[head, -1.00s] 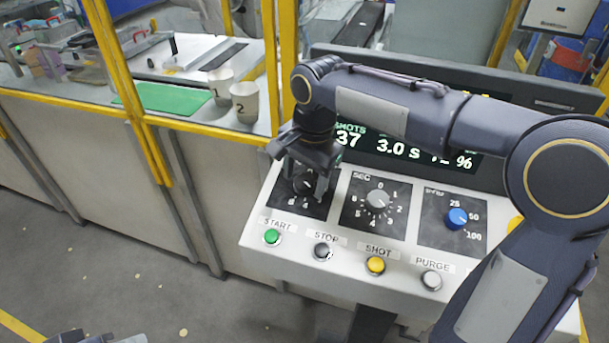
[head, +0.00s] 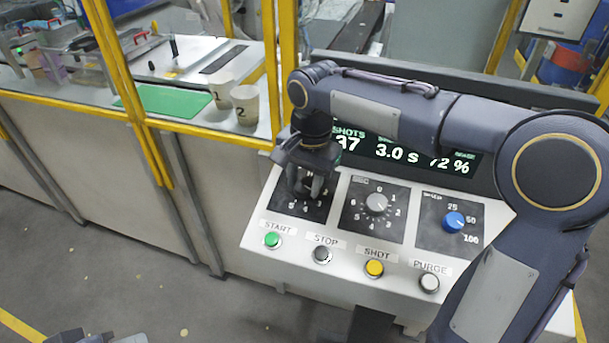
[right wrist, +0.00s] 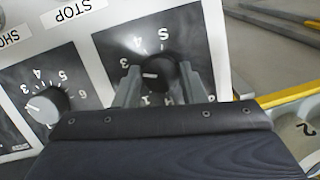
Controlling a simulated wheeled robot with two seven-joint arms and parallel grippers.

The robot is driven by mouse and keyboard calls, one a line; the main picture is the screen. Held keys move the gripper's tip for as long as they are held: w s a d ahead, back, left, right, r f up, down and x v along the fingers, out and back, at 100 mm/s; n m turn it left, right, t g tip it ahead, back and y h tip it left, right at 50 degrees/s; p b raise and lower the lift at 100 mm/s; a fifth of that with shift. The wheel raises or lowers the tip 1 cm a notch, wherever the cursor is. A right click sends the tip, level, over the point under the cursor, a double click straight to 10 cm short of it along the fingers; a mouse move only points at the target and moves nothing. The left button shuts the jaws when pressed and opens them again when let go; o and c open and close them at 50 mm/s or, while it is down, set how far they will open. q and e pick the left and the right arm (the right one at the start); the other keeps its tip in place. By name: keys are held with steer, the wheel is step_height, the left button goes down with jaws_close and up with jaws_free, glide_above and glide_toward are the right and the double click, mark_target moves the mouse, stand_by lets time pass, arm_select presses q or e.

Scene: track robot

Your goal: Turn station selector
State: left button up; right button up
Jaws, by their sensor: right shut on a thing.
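The station selector is a black round knob (right wrist: 157,74) on a dark dial plate (right wrist: 112,52) at the left of the sloped panel. Its white mark points left in the right wrist view, roughly toward the side with the 3. My right gripper (head: 304,186) is over this dial from above, its fingers on either side of the knob. In the right wrist view, my right gripper (right wrist: 160,84) is shut on the knob. In the head view the fingers hide most of the knob. A grey part of my left arm or gripper (head: 98,337) barely shows at the bottom left edge.
To the right are a grey SEC knob (head: 376,203) and a blue knob (head: 453,221). Below are green START (head: 272,240), grey STOP (head: 322,254), yellow SHOT (head: 374,268) and white PURGE (head: 429,282) buttons. Paper cup 2 (head: 245,104) stands behind glass near a yellow post (head: 288,60).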

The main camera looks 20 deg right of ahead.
steer(key=n+p, duration=0.2)
steer(key=shift+r+n, duration=0.25)
steer(key=shift+n, duration=0.05)
steer(key=n+h+p, duration=0.1)
steer(key=n+p, duration=0.1)
steer(key=shift+w+n+g, duration=0.1)
steer(key=shift+n+g, duration=0.2)
steer(key=shift+g, duration=0.1)
steer(key=n+h+p, duration=0.1)
steer(key=n+p, duration=0.2)
steer(key=n, duration=0.2)
steer(key=shift+a, duration=0.15)
steer(key=n+p, duration=0.1)
steer(key=n, duration=0.1)
steer(key=n+h, duration=0.1)
steer(key=n, duration=0.2)
steer(key=shift+a+f+n+h+p, duration=0.1)
steer(key=shift+n+h+p, duration=0.2)
steer(key=shift+p, duration=0.1)
steer(key=n+h+p, duration=0.1)
steer(key=n, duration=0.4)
steer(key=shift+f+n+t, duration=0.1)
steer(key=shift+n+t, duration=0.2)
steer(key=shift+n, duration=0.1)
steer(key=o, duration=1)
steer(key=shift+a, duration=0.1)
